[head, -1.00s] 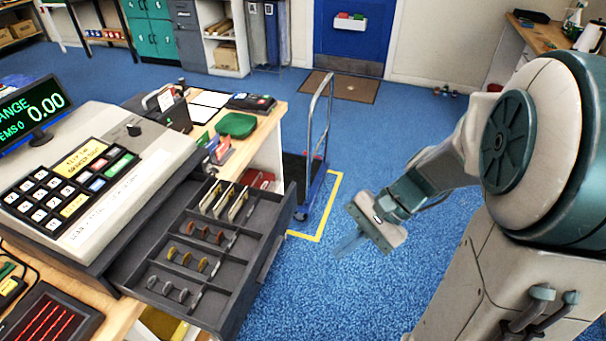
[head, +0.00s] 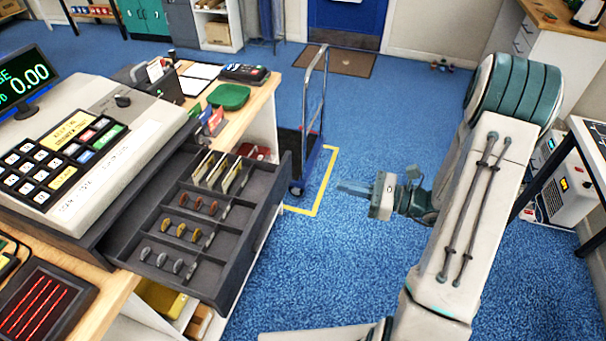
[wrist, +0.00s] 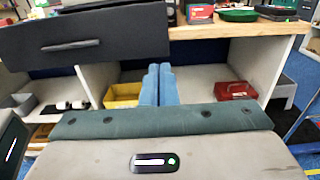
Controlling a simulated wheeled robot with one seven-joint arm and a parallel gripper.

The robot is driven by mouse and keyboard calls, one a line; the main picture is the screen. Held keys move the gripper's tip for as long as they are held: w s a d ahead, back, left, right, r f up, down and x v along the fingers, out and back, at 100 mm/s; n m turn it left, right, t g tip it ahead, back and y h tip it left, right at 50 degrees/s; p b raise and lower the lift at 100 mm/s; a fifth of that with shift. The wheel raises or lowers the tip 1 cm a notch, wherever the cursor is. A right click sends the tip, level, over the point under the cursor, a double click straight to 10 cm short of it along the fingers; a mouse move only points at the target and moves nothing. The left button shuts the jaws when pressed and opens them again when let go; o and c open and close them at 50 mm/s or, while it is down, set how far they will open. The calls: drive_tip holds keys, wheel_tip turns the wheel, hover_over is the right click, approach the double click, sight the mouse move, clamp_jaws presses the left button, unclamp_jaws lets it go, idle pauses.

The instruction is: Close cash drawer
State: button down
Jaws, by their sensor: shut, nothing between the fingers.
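The cash drawer (head: 205,222) is pulled out from under the cash register (head: 70,165) and stands open. Its dark tray holds coins and notes in compartments. In the wrist view the drawer's dark front panel (wrist: 110,38) with its handle (wrist: 68,46) is at the upper left. My gripper (head: 345,188) is in front of the drawer, apart from it, over the blue floor. Its fingers point toward the counter. In the wrist view the blue fingers (wrist: 158,85) are together and empty, to the right of the drawer front and lower than it.
The wooden counter (head: 262,90) carries a green tray (head: 228,96) and a card terminal (head: 243,73). Shelves beneath hold a yellow bin (wrist: 122,95) and a red box (wrist: 236,90). A hand trolley (head: 310,150) stands behind the drawer. Blue floor between drawer and arm is clear.

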drive_tip(key=p, duration=0.2)
approach(290, 173)
drive_tip(key=x, duration=0.5)
drive_tip(key=shift+a+r, duration=0.15)
drive_tip(key=shift+a, duration=0.1)
drive_tip(key=shift+w+a+p, duration=0.3)
drive_tip(key=shift+a+p, duration=0.05)
drive_tip(key=shift+a, duration=0.25)
drive_tip(key=shift+w, duration=0.1)
